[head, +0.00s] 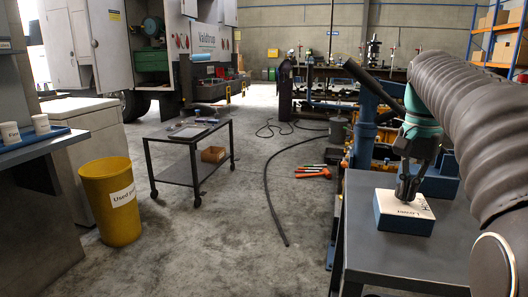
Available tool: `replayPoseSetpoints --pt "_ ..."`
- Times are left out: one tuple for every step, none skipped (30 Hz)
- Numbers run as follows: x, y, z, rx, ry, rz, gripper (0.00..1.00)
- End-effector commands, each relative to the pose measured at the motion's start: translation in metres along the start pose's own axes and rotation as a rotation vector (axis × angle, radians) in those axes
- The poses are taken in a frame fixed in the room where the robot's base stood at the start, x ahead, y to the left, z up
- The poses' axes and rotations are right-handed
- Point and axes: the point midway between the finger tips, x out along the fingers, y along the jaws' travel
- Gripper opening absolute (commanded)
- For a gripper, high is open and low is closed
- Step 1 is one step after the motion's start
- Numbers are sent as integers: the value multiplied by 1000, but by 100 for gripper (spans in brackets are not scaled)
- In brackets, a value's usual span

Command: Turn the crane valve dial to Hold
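A blue box with a white top plate (398,210) sits on the grey table at the right. Dark lettering shows on the plate, but it is too small to read surely. My gripper (406,193) points down onto the middle of this plate, its fingertips at or just above it. The dial itself is not clearly visible; the fingers cover that spot. I cannot tell whether the fingers touch or grip a dial, nor which way one points.
The grey table (440,250) has bare top around the box. A blue crane post (365,140) stands behind it. A wheeled cart (185,150) and yellow bin (112,200) stand left. Orange-handled tools (314,172) and a black hose (270,205) lie on open floor.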

Motion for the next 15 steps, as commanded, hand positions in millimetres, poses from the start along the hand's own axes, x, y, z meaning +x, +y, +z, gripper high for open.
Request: replayPoseSetpoints --pt "0 0 -1 1 3 0 0" --pt "0 0 -1 2 3 0 0" --pt "0 0 -1 2 3 0 0" --pt "0 0 -1 2 3 0 0" --pt "0 0 -1 2 3 0 0" --pt "0 0 -1 2 3 0 0" --pt "0 0 -1 2 3 0 0" --pt "0 1 -1 2 4 0 0" --pt "0 1 -1 2 4 0 0" --pt "0 1 0 2 4 0 0" --pt "0 1 0 2 4 0 0" --pt "0 2 2 2 4 0 0" --pt "0 2 2 2 4 0 0" --pt "0 2 4 2 3 0 0" --pt "0 2 5 1 3 0 0"
